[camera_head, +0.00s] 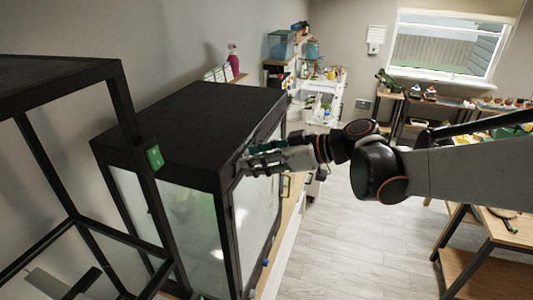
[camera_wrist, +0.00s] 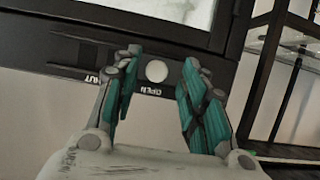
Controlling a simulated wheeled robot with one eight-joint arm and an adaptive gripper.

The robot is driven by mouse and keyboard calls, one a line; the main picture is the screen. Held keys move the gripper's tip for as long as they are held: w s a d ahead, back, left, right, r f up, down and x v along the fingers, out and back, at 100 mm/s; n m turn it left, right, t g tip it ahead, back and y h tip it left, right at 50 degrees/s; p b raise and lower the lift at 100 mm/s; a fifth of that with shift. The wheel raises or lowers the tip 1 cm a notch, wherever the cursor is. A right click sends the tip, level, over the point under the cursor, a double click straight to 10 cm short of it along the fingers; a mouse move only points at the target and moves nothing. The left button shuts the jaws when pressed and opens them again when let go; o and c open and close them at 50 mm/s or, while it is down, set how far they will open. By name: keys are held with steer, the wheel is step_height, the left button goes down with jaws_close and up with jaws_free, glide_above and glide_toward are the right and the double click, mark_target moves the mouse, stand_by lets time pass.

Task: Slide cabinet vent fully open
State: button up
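A black cabinet (camera_head: 200,115) with glass sides stands at the left; my gripper (camera_head: 250,159) reaches its front upper edge from the right. In the wrist view, the cabinet's dark frame carries a vent strip (camera_wrist: 66,50) with a pale round knob (camera_wrist: 157,71). The lettering OPEN shows beside the knob, and part of a second word, ending in UT, shows further left. My gripper also shows there (camera_wrist: 163,65), its teal fingers spread either side of the knob with gaps. The knob is hidden in the head view.
Shelves with bottles (camera_head: 315,90) are at the back, and a wooden table (camera_head: 505,232) is at the right. The pale floor (camera_head: 345,250) between is clear.

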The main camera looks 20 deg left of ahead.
steer(key=shift+d, duration=0.1)
steer(key=v, duration=1.1)
steer(key=shift+d+r, duration=0.15)
steer(key=shift+d, duration=0.25)
steer(key=s+d+f+m+t+h+b, duration=0.2)
steer(key=s+d+f+m+h+b, duration=0.2)
steer(key=d+f+b, duration=0.4)
steer(key=s+d+f+m+t+h+b, duration=0.2)
steer(key=s+d+f+m+h+b, duration=0.3)
steer(key=f, duration=1.2)
steer(key=s+d+f+m+t+h+b, duration=0.2)
steer(key=s+d+f+m+h+b, duration=0.2)
steer(key=s+d+f+m+b, duration=0.4)
steer(key=d+f+b, duration=0.5)
steer(key=b, duration=0.1)
steer(key=shift+f, duration=0.2)
